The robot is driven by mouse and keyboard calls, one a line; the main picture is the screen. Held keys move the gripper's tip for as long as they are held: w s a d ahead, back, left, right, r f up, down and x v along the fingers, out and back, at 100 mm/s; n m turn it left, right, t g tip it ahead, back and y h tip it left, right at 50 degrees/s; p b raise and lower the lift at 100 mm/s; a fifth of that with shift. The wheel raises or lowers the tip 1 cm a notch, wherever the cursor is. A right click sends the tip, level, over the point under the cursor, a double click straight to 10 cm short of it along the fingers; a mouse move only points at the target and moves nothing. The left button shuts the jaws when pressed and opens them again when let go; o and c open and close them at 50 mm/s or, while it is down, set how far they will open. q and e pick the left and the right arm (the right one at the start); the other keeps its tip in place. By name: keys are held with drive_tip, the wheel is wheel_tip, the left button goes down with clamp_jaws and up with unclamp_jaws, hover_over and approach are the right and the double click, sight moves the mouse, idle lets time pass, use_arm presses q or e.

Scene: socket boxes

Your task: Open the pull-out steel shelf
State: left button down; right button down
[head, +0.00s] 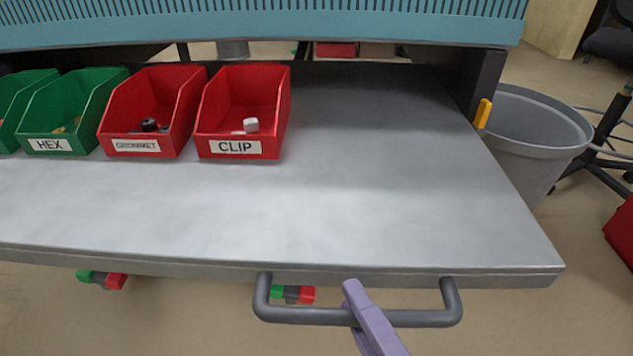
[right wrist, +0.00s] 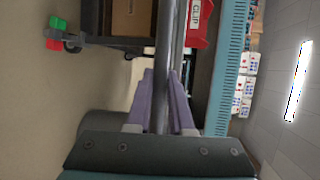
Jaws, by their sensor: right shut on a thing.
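The pull-out steel shelf (head: 370,205) is a grey metal sheet. It stands out from under a teal slotted housing (head: 260,25) in the head view. A dark grey bar handle (head: 290,314) is fixed to its front edge. My right gripper (head: 353,300), with purple fingers, is at the middle of this handle and shut on it. In the right wrist view the two fingers (right wrist: 160,100) lie on either side of the handle bar (right wrist: 162,60). My left gripper is not in view.
On the shelf's left stand red bins labelled CLIP (head: 242,115) and GROMMET (head: 150,115), and green bins, one labelled HEX (head: 65,115). The shelf's right half is bare. A grey waste bin (head: 530,140) stands close at the right. Open floor lies in front of the handle.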

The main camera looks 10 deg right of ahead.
drive_tip(key=shift+s+a+r, duration=0.1)
drive_tip(key=shift+s+a, duration=0.05)
drive_tip(key=shift+s, duration=0.35)
drive_tip(key=shift+s+a, duration=0.15)
drive_tip(key=shift+s, duration=0.35)
drive_tip(key=c, duration=0.8)
unclamp_jaws()
drive_tip(key=p+v, duration=0.1)
drive_tip(key=v, duration=0.9)
drive_tip(key=shift+p, duration=0.3)
